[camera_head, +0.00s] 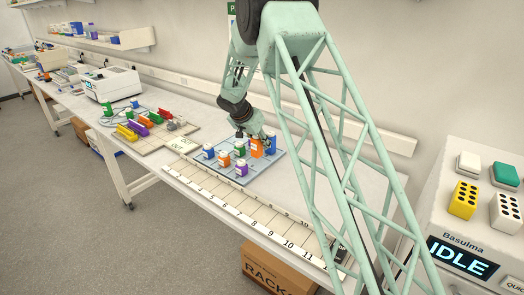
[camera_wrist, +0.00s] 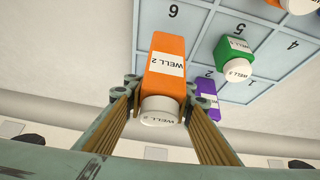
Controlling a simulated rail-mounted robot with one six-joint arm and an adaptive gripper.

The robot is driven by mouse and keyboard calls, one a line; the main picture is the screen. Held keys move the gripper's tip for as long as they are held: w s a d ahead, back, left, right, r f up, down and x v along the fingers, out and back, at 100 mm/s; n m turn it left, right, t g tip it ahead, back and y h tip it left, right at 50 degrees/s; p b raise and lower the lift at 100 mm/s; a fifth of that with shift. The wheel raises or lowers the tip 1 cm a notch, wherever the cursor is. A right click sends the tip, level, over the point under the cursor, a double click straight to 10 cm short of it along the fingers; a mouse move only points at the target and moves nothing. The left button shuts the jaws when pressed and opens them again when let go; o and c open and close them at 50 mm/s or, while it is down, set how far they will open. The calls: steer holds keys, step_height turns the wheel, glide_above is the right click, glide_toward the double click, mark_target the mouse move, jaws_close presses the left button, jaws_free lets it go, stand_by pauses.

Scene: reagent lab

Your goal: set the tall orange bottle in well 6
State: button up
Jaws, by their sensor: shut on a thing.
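The tall orange bottle (camera_wrist: 167,69), with a white cap and a label reading WELL 2, is between the fingers of my gripper (camera_wrist: 162,108). In the head view the orange bottle (camera_head: 257,149) is at the back right of the numbered grid board (camera_head: 262,168), below my gripper (camera_head: 256,137). My gripper is shut on it. In the wrist view the board (camera_wrist: 200,20) shows a 6 just past the bottle's far end, with 5, 4 and 2 to the right. I cannot tell whether its base touches the board.
A green bottle (camera_wrist: 235,58) and a purple bottle (camera_wrist: 207,100) stand near the held bottle. A numbered strip (camera_head: 250,218) runs along the bench front.

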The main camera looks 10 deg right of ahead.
mark_target(254, 137)
steer(key=shift+w, duration=0.1)
stand_by(0.3)
steer(key=shift+f, duration=1.75)
steer(key=shift+f+b, duration=0.2)
steer(key=shift+b, duration=0.2)
steer(key=o, duration=0.9)
steer(key=shift+r+p, duration=0.3)
steer(key=shift+p, duration=0.15)
steer(key=shift+v, duration=5.9)
